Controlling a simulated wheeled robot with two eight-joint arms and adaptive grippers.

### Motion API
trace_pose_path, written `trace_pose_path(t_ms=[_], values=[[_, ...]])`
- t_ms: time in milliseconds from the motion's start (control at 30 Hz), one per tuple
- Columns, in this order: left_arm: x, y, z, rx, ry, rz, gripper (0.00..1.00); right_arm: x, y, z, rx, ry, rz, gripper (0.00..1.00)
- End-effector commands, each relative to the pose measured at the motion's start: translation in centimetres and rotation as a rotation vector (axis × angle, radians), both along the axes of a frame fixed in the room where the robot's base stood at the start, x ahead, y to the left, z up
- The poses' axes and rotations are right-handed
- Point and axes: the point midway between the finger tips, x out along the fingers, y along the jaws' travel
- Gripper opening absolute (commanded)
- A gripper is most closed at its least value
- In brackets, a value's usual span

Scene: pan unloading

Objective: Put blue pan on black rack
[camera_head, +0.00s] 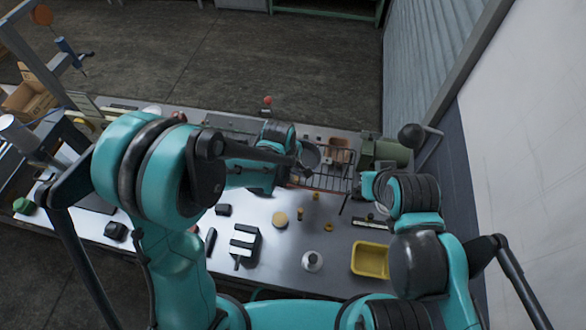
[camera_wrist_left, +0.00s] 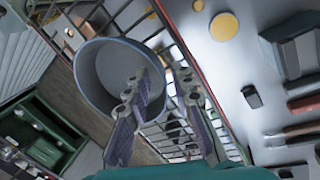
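The blue-grey pan (camera_head: 309,157) is at the black wire rack (camera_head: 338,170) in the head view. In the left wrist view the round pan (camera_wrist_left: 98,72) lies over the rack's wires (camera_wrist_left: 205,60), its open side facing the camera. My left gripper (camera_head: 288,158) is beside the pan. In the left wrist view its two fingers (camera_wrist_left: 162,76) stand apart, one overlapping the pan's inside and the other just past its rim, with rack wires visible between them. Whether the pan rests fully on the rack is unclear. My right gripper (camera_head: 352,196) is near the rack's right side; its fingers are unclear.
A yellow tray (camera_head: 370,260) stands at the front right of the table. A green machine (camera_head: 385,153) is behind my right arm. A black-and-white block (camera_head: 244,243), small yellow discs (camera_head: 280,219) and a round white-grey item (camera_head: 312,260) lie on the table's middle.

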Motion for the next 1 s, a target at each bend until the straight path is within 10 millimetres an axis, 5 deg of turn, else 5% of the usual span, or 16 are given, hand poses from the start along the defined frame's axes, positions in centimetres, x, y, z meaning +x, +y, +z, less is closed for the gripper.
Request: trace_pose_path(t_ms=[433, 1000], values=[[-0.2, 0.1, 1.4, 0.0, 0.0, 0.0, 0.26, 0.0, 0.0, 0.5, 0.0, 0.0, 0.0, 0.0], [-2.3, 1.6, 11.4, 0.0, 0.0, 0.0, 0.26, 0.0, 0.0, 1.2, 0.0, 0.0, 0.0, 0.0]])
